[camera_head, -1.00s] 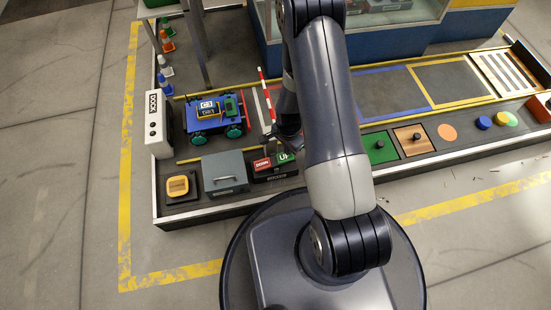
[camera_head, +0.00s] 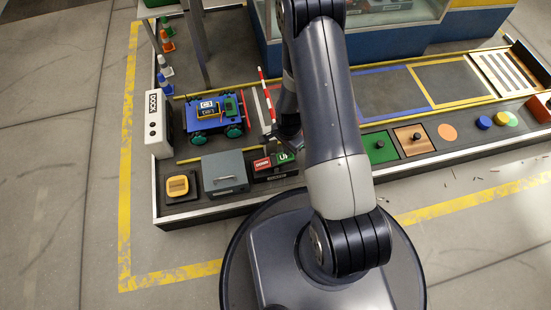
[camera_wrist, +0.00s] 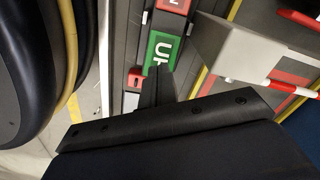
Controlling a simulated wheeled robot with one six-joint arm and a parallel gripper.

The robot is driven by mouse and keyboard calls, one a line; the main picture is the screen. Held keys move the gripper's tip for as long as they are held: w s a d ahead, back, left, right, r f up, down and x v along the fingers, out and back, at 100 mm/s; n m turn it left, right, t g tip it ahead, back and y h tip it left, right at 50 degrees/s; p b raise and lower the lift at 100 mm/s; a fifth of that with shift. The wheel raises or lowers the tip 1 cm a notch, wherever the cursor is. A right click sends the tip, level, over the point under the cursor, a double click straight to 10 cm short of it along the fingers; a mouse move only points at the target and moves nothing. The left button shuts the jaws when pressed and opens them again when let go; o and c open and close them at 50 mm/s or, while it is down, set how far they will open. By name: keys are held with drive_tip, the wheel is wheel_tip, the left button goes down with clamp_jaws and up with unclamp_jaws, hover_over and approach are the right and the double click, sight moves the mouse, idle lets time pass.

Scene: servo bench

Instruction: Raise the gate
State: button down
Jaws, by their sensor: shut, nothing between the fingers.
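The gate is a red-and-white striped bar (camera_head: 266,95) beside the blue toy vehicle in the head view. Striped bar parts also show at the right of the wrist view (camera_wrist: 288,86), near a grey block (camera_wrist: 240,45). A control box in front of it carries a red DOWN button (camera_head: 262,164) and a green UP button (camera_head: 284,158). In the wrist view, my gripper (camera_wrist: 157,82) is shut and empty, with its fingertips at the lower end of the green UP button (camera_wrist: 162,48), covering part of its lettering. I cannot tell whether they touch it.
The blue vehicle (camera_head: 208,113) stands left of the bar, by a white DOCK post (camera_head: 157,125). A grey box (camera_head: 225,173) and a yellow button (camera_head: 178,185) lie left of the controls. Green (camera_head: 379,147) and orange (camera_head: 413,140) knobbed panels lie right of my arm.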

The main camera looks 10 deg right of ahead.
sight(274, 161)
drive_tip(key=shift+f+b, duration=1.4)
drive_tip(key=shift+f, duration=0.4)
idle(0.5)
drive_tip(key=shift+r, duration=0.1)
drive_tip(key=shift+r+p, duration=2.5)
drive_tip(key=shift+r, duration=1)
drive_tip(key=shift+f, duration=0.15)
wheel_tip(274, 161, down, 7)
drive_tip(key=b, duration=0.5)
drive_tip(key=shift+r, duration=0.25)
